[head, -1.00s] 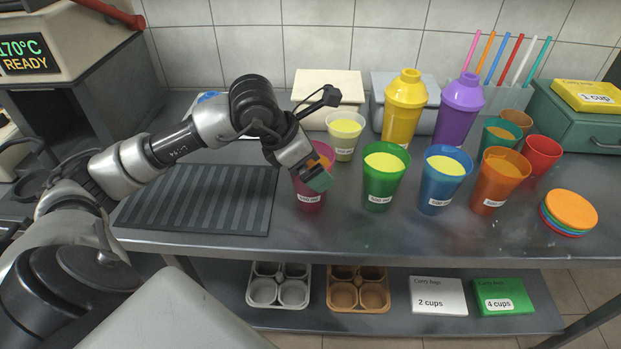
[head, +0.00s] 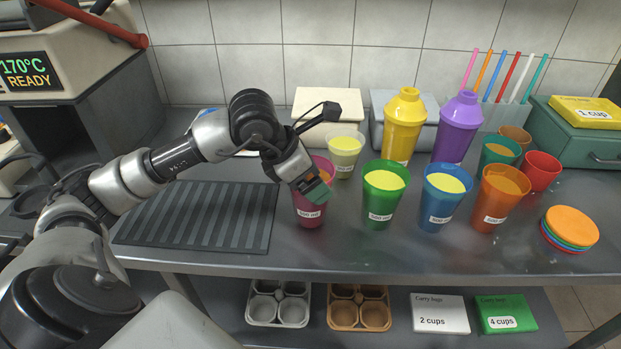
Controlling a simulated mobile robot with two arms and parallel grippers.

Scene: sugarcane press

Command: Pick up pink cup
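The pink cup (head: 308,215) stands upright near the middle of the counter, just right of the dark ribbed mat, with a white label on its front. My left gripper (head: 317,190) is at the cup's upper part, and a fingertip with green and red covers part of its rim. Something orange shows inside the rim. The far finger and any contact are hidden, so I cannot tell whether the gripper is closed on the cup. My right gripper is not in view.
A green cup (head: 383,208) stands close on the right, then a blue cup (head: 442,207) and an orange cup (head: 497,208). A pale yellow cup (head: 344,160) is behind. The ribbed mat (head: 200,215) is empty. Coloured lids (head: 570,226) are stacked at the right.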

